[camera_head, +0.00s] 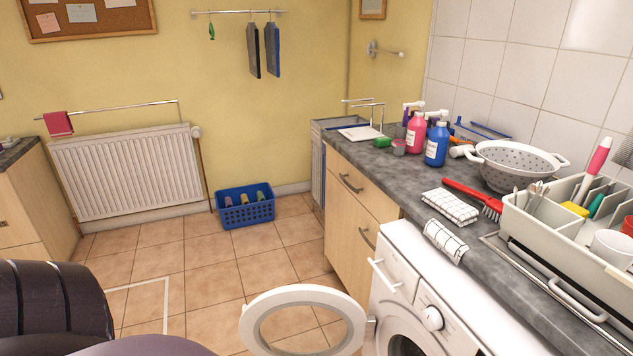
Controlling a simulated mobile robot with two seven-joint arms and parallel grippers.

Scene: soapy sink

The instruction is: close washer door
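The white washer (446,310) stands under the grey counter at the lower right. Its round door (251,331) is a white ring with a clear middle and stands wide open to the left of the machine, over the tiled floor. The dark drum opening (404,346) is partly cut off by the bottom edge. The door's lower part is also cut off. A dark rounded part of my own body shows at the lower left. Neither of my grippers is in view.
A blue basket (245,206) sits on the floor by the far wall. Wooden drawers (353,203) stand beyond the washer. The counter (405,174) holds bottles, a colander (515,164) and a dish rack (560,226). The floor (190,265) left of the door is clear.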

